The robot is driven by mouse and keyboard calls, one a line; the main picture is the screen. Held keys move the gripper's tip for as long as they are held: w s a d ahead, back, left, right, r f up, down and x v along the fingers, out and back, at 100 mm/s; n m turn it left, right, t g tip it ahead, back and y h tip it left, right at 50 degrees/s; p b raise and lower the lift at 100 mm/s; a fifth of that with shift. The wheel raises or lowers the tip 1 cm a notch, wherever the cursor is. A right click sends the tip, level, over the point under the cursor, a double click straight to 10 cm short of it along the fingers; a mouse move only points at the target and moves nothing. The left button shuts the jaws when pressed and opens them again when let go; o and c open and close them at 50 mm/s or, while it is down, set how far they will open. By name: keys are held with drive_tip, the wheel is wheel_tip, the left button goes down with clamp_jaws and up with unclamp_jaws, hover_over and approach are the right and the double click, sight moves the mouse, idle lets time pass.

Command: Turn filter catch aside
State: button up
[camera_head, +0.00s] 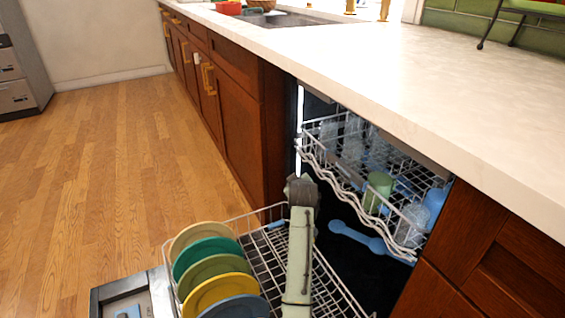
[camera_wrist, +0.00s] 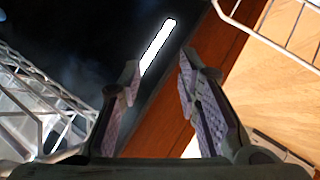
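I cannot make out a filter catch in either view; the dishwasher's floor is dark and partly hidden by my arm and the lower rack (camera_head: 262,262). A light blue spray arm (camera_head: 358,238) hangs under the upper rack. My gripper (camera_wrist: 160,65) is open with nothing between its fingers. In the wrist view, a bright white strip (camera_wrist: 158,45) and the dark dishwasher interior (camera_wrist: 85,40) lie beyond the fingertips. In the head view, my arm reaches over the lower rack to the opening's left side, and its fingers are not clear there.
The upper rack (camera_head: 335,182) holds cups and glasses and sticks partly out. Several coloured plates (camera_head: 210,268) stand in the pulled-out lower rack. The lowered door (camera_head: 110,300) lies beneath. The worktop (camera_head: 400,75) overhangs the bay. Wooden floor (camera_head: 110,170) is clear at left.

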drive_tip(key=a+r+t+y, duration=0.1)
drive_tip(key=a+r, duration=0.4)
drive_tip(key=r, duration=0.2)
drive_tip(key=shift+w+a+r+t+p, duration=0.15)
drive_tip(key=shift+w+a+t+p, duration=0.1)
drive_tip(key=shift+a+t+p, duration=0.15)
